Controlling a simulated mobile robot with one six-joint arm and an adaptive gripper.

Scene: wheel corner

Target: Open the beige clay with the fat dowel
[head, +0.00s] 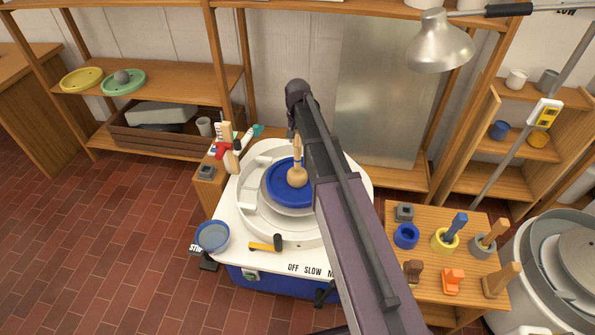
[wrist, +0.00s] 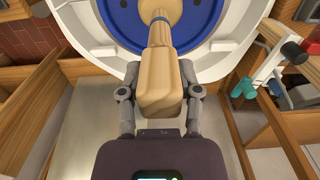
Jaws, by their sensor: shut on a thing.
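The beige clay (head: 297,177) is a rounded lump on the blue disc (head: 276,191) of the wheel. The fat dowel (head: 297,149) is pale wood and stands upright above the clay in the head view. Its lower end meets or nearly meets the clay top; I cannot tell which. In the wrist view my gripper (wrist: 160,92) is shut on the dowel's squared handle (wrist: 160,75), one finger on each side. The round shaft has a blue band and points at the blue disc (wrist: 203,18). My arm hides most of the gripper in the head view.
The white splash pan (head: 251,216) rings the wheel. A yellow lever with a black knob (head: 265,246) sits by the OFF/SLOW marks. A blue-grey bowl (head: 212,236) is at the front left corner. A wooden stand (head: 430,218) with several tools is at right.

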